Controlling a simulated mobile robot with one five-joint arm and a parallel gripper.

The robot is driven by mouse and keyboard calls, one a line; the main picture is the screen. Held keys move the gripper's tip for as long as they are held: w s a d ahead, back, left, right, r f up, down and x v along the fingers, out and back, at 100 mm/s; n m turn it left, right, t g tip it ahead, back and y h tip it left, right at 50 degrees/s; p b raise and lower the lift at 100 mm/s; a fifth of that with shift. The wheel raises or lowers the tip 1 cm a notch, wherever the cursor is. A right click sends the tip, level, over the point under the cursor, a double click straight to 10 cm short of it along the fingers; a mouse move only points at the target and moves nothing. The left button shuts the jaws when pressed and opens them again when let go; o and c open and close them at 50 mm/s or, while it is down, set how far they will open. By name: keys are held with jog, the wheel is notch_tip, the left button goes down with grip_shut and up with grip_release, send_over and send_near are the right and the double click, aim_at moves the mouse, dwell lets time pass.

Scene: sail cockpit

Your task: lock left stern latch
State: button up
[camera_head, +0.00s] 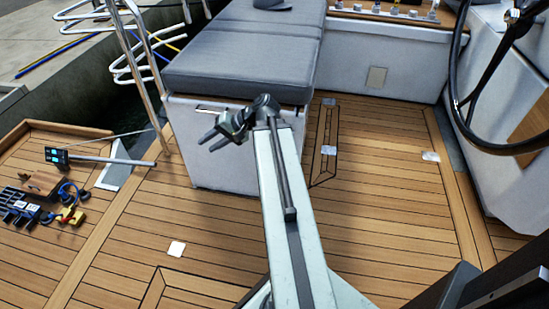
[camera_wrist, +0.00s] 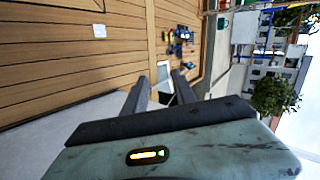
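My gripper (camera_head: 211,140) is in front of the white locker side under the grey cushion, with its fingers pointing left and apart. In the wrist view my gripper (camera_wrist: 160,88) also shows two dark fingers with a gap and nothing held. I cannot make out for certain which fitting is the left stern latch. A light angled fitting (camera_head: 118,170) sits at the stern opening, left of my gripper; a pale piece shows beyond the fingers in the wrist view (camera_wrist: 163,70).
A grey-cushioned bench (camera_head: 240,50) stands behind my gripper. A steering wheel (camera_head: 500,80) is at right. A tiller bar with display (camera_head: 100,158), dark blocks (camera_head: 22,208) and a yellow item (camera_head: 70,215) lie at left.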

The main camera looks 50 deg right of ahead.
jog(key=s+d+f+m+t+h+b, duration=0.1)
jog(key=s+d+f+m+t+b, duration=0.2)
jog(key=d+b, duration=0.4)
jog(key=s+d+f+m+t+b, duration=0.1)
jog(key=s+d+f+t+b, duration=0.15)
jog(key=d+f+b, duration=0.45)
jog(key=s+d+m+t+h+b, duration=0.3)
jog(key=s+d+t+b, duration=0.4)
jog(key=d, duration=0.5)
jog(key=w, duration=0.2)
jog(key=w+a+g, duration=0.1)
jog(key=w, duration=0.1)
jog(key=w+g+p, duration=0.1)
jog(key=w, duration=0.2)
jog(key=shift+w+a+r+g, duration=0.1)
jog(key=shift+a+r+g, duration=0.15)
jog(key=shift+r, duration=0.15)
grip_shut()
